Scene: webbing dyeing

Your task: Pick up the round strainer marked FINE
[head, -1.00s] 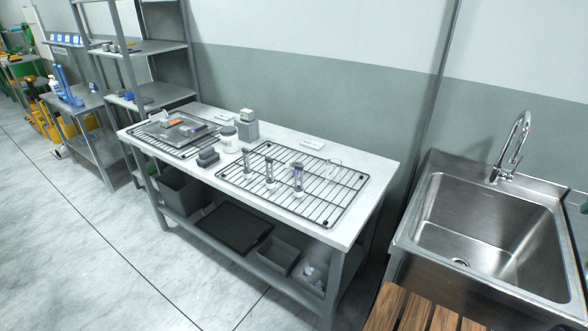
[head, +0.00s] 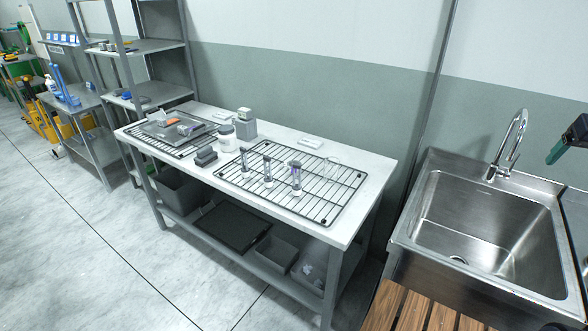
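I cannot make out a round strainer marked FINE; no lettering is readable at this distance. Three slim upright items with dark tops and pale bases stand on the right wire rack (head: 330,207), among them one with a purple band (head: 296,180). A clear round vessel (head: 332,166) is faint at the rack's back right. A dark, green-tipped part, which looks like my gripper (head: 562,148), shows at the right edge over the sink side, far from the table. Most of it is cut off, so its opening and any hold are hidden.
The white-topped table (head: 377,170) also bears a left rack with a grey tray (head: 160,130), a white jar (head: 226,139), a grey block device (head: 245,126) and small dark blocks (head: 205,156). A steel sink (head: 480,215) with a tall tap stands right. Wooden slats (head: 410,312) lie in front.

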